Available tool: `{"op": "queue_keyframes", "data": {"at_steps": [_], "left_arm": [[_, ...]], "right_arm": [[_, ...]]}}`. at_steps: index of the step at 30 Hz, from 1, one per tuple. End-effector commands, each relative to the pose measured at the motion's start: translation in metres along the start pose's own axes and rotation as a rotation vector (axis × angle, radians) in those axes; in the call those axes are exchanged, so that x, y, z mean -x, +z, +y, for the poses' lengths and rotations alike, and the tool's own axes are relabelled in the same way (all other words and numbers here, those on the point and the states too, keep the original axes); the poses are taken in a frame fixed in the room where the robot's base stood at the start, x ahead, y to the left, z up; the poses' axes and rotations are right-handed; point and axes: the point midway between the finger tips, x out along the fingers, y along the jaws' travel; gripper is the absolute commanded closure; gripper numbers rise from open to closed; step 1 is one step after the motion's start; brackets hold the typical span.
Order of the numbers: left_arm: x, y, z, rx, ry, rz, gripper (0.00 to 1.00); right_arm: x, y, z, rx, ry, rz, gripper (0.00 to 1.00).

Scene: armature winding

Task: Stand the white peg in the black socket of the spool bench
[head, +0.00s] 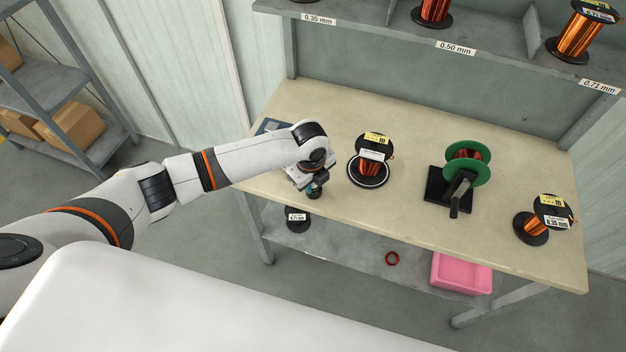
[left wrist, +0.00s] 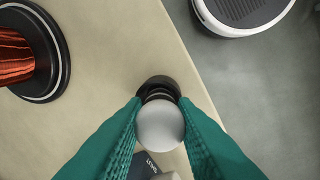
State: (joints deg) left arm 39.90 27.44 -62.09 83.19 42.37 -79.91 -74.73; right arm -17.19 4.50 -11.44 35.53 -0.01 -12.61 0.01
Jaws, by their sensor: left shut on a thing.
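My left gripper (head: 315,188) is at the front left edge of the spool bench (head: 415,215). In the left wrist view its teal fingers (left wrist: 160,130) are shut on the white peg (left wrist: 160,124), whose pale round end faces the camera. The black socket (left wrist: 157,83) shows just beyond the peg, on the bench top near the edge. The peg lines up closely with the socket and overlaps it in this view; I cannot tell whether its lower end is inside. In the head view my wrist hides the peg. My right gripper is not in view.
A copper wire spool (head: 370,165) on a round black base stands just right of my gripper. A green-flanged winder (head: 465,165) and another spool (head: 540,220) stand further right. The lower shelf holds a pink bin (head: 461,273). The bench's middle front is clear.

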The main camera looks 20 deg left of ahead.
Motion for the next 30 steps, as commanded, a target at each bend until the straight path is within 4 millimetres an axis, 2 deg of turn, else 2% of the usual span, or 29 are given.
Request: {"op": "queue_keyframes", "data": {"at_steps": [5,6,9,10,20,23,30], "left_arm": [[0.000,0.000,0.000,0.000,0.000,0.000,0.93],[0.000,0.000,0.000,0.000,0.000,0.000,0.69],[0.000,0.000,0.000,0.000,0.000,0.000,0.52],[0.000,0.000,0.000,0.000,0.000,0.000,0.50],[0.004,0.000,0.001,-0.001,0.002,0.000,0.50],[0.015,0.000,0.001,-0.001,0.004,0.000,0.50],[0.064,-0.001,0.001,-0.002,0.005,0.002,0.50]], "right_arm": [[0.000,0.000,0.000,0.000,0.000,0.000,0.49],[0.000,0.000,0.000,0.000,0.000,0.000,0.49],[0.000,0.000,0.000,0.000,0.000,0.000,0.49],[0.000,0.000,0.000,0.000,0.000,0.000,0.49],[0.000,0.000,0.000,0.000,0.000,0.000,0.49],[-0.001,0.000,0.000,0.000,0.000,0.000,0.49],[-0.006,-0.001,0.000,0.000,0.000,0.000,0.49]]}}
